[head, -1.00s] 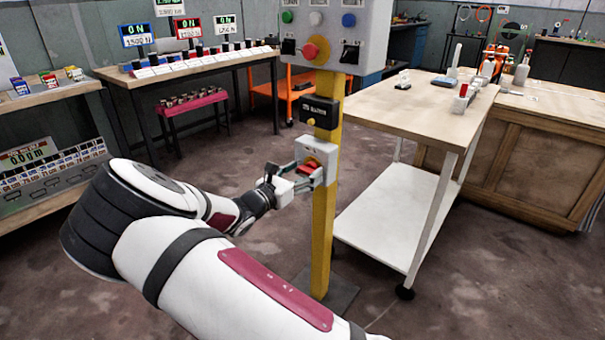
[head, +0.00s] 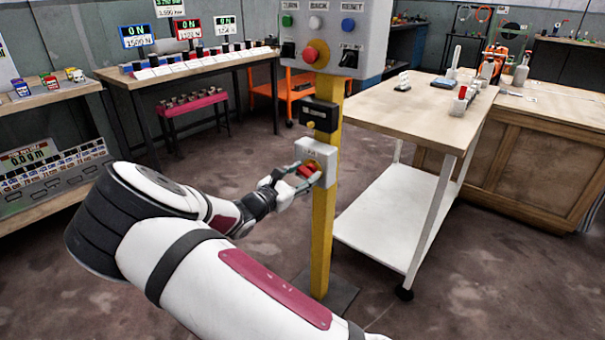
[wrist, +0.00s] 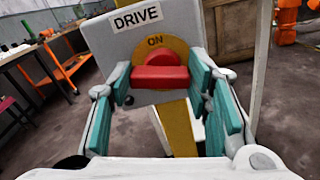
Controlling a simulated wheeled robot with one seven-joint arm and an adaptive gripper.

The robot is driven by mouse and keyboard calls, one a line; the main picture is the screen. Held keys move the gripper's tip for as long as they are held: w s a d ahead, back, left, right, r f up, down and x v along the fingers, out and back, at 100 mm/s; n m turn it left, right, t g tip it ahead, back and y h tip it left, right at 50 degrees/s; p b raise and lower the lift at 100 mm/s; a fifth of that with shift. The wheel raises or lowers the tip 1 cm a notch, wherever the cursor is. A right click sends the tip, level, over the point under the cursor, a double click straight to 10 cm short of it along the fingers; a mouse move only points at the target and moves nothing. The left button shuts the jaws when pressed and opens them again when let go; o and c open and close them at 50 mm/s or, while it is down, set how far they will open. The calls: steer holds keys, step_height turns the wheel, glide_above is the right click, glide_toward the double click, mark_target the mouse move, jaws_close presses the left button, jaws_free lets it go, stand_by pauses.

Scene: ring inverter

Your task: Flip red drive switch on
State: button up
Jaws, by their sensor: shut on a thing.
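The red drive switch (wrist: 160,74) is on a pale grey box (wrist: 150,32) labelled DRIVE. A yellow disc (wrist: 152,43) marked ON shows above the red lever. In the head view the box (head: 326,154) is mounted on a yellow post (head: 323,235), and the red switch (head: 308,170) shows on its front. My gripper (head: 290,184) reaches it from the left. In the wrist view my gripper (wrist: 160,83) has a teal-padded finger on each side of the red lever and is shut on it. The lever's sides are partly hidden by the fingers.
A black box (head: 320,115) is above on the same post, below a grey panel (head: 335,35) with a red knob and several buttons. A wooden-topped cart (head: 425,105) stands close on the right. Floor is clear left of the post.

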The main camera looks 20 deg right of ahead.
steer(key=m, duration=0.3)
steer(key=shift+s+m+p, duration=0.1)
steer(key=shift+m+p, duration=0.25)
steer(key=shift+m, duration=0.05)
steer(key=m, duration=0.3)
steer(key=shift+d+m, duration=0.1)
steer(key=shift+m, duration=0.2)
steer(key=m, duration=0.3)
steer(key=shift+s+m, duration=0.1)
steer(key=shift+m, duration=0.2)
steer(key=shift+f+m, duration=0.1)
steer(key=shift+m, duration=1.7)
steer(key=shift+d, duration=0.1)
steer(key=o, duration=1.2)
steer(key=shift+c, duration=0.2)
steer(key=v, duration=1.2)
